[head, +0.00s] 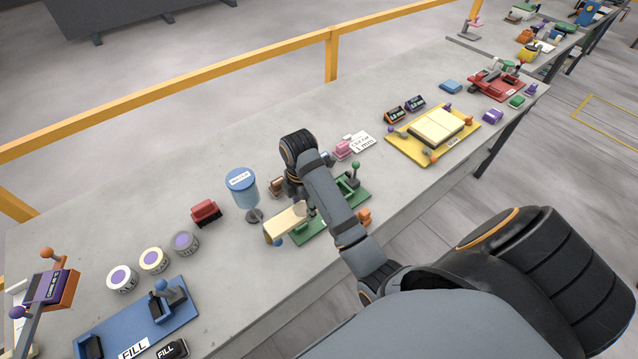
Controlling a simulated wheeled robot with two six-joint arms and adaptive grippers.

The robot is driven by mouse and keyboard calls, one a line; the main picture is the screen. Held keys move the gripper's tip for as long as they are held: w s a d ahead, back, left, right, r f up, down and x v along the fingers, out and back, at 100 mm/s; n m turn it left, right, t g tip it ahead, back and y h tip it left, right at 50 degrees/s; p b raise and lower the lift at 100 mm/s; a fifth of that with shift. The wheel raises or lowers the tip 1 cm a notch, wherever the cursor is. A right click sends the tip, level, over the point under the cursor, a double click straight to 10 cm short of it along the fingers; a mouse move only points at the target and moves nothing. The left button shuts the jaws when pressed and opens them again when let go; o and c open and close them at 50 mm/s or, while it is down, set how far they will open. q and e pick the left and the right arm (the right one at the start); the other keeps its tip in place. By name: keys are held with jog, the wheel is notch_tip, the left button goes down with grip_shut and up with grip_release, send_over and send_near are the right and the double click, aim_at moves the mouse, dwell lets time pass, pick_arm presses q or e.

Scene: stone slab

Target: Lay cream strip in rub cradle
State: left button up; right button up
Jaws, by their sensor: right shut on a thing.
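My right gripper (295,190) is over the middle of the slab, mostly hidden by its own wrist and forearm. It is shut on the cream strip (284,223), a pale flat block at the near side of the gripper. The strip is above or against the left end of a green fixture (345,205) with a green lever and an orange knob; I cannot tell whether they touch. A yellow fixture (408,150) to the right holds pale cream slabs and has a small label too small to read surely. I cannot tell which fixture is the rub cradle. My left gripper is not in view.
A blue cup (241,185) on a stand and a red block (205,212) are left of the gripper. Several round tins (154,260) and a blue fixture (140,325) are at lower left. A pink piece (343,149) and a white card (363,143) lie to the right.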

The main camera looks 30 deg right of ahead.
jog(key=w+d+f+b, duration=0.2)
jog(key=d, duration=0.1)
jog(key=w+d+f+b, duration=0.1)
jog(key=d, duration=0.1)
jog(key=shift+f+b, duration=0.35)
jog(key=w+d+f+b, duration=0.1)
jog(key=d+f+b, duration=0.1)
jog(key=b, duration=0.1)
jog(key=w+d+f+b, duration=0.2)
jog(key=b, duration=0.1)
jog(key=shift+w+f, duration=0.1)
jog(key=shift+f, duration=0.25)
jog(key=shift+d+b, duration=0.1)
jog(key=shift+b, duration=0.35)
jog(key=shift+w+d+f, duration=0.15)
jog(key=shift+d, duration=0.05)
jog(key=f+b, duration=0.3)
jog(key=b, duration=0.1)
jog(key=shift+d+f, duration=0.3)
jog(key=shift+w+f+b, duration=0.1)
jog(key=shift+f+b, duration=0.2)
jog(key=shift+b, duration=0.1)
jog(key=shift+r, duration=0.2)
pick_arm(q)
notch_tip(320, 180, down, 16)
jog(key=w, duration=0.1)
jog(key=shift+p, duration=0.3)
